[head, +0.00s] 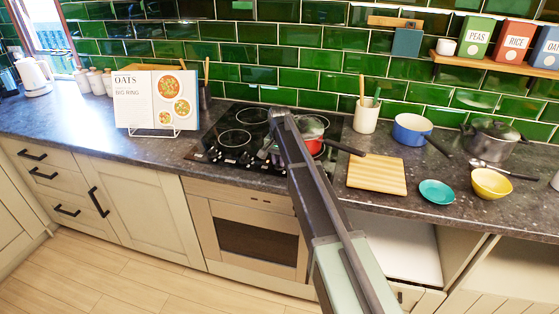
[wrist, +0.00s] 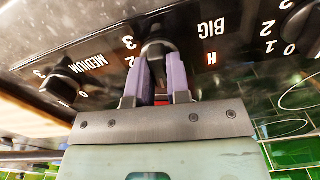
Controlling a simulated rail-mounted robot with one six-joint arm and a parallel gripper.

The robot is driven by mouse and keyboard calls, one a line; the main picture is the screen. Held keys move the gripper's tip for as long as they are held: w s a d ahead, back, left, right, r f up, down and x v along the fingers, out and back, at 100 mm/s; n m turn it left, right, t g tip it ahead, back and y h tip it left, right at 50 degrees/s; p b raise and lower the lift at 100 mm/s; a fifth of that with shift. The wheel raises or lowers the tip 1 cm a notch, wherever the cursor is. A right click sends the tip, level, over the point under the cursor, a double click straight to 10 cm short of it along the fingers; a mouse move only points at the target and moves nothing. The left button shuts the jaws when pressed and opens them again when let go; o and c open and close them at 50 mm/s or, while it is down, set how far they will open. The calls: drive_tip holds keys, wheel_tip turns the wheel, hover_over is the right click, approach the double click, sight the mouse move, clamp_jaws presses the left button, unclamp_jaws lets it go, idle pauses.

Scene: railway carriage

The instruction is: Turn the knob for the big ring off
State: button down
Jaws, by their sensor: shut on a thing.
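The black hob (head: 262,107) is set in the dark worktop, with a row of black knobs along its front. In the wrist view, upside down, one knob (wrist: 155,48) sits between the two purple fingers of my gripper (wrist: 160,75), which is shut on it. The printed word BIG and a red lit H are just right of this knob; MEDIUM is to its left, beside another knob (wrist: 62,84). The fingers hide part of the gripped knob, so its pointer setting cannot be read. In the head view my arm covers part of the hob's front.
A red pan (head: 313,146) stands on the right of the hob, its handle sticking out right. A wooden board (head: 376,174), blue pot (head: 411,133) and yellow bowl (head: 491,184) are further right. A recipe book (head: 155,98) reading OATS, BIG RING stands to the left.

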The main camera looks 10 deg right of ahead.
drive_tip(key=shift+n, duration=0.6)
drive_tip(key=c, duration=1.1)
unclamp_jaws()
wheel_tip(320, 180, up, 11)
drive_tip(key=p, duration=1)
drive_tip(key=shift+f+p, duration=0.1)
drive_tip(key=shift+p, duration=0.3)
